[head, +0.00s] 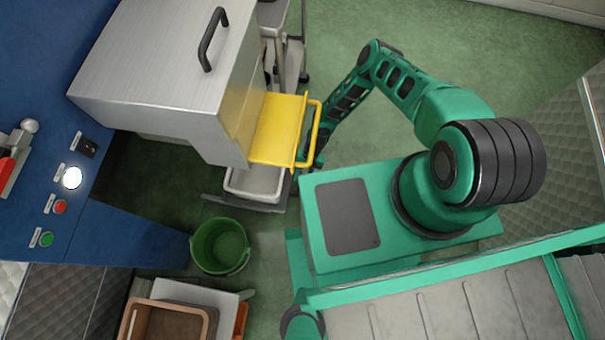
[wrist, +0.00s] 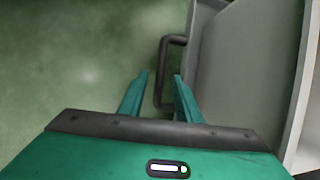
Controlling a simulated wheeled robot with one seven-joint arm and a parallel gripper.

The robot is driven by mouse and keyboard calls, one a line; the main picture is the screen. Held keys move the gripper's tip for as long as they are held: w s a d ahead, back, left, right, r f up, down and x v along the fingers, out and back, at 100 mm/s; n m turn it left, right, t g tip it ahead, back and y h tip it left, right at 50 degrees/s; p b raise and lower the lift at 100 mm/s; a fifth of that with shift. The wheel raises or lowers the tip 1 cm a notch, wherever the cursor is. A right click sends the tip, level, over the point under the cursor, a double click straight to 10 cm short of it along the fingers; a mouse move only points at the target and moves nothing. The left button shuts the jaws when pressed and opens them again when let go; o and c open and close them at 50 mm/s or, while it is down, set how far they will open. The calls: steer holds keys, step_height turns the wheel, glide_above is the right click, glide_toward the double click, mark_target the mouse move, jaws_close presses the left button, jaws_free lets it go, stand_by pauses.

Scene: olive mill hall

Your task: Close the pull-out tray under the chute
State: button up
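A light grey tray (head: 250,184) sits below the yellow chute (head: 276,128) in the head view; the chute hides part of it. In the wrist view a grey front panel (wrist: 237,75) with a dark bar handle (wrist: 162,75) stands at the right, apparently the tray's front. My gripper (wrist: 161,74) is open. The handle's long bar shows between its two teal fingertips; I cannot tell whether they touch it. In the head view my forearm comes down beside the chute's yellow rail, which partly hides the gripper end.
A metal housing (head: 165,65) with a black handle stands above the chute. A blue panel (head: 50,110) with buttons is at the left. Green floor beyond my arm is clear.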

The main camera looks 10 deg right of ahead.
steer(key=shift+s+a+f, duration=0.2)
steer(key=shift+f, duration=0.35)
jaws_close()
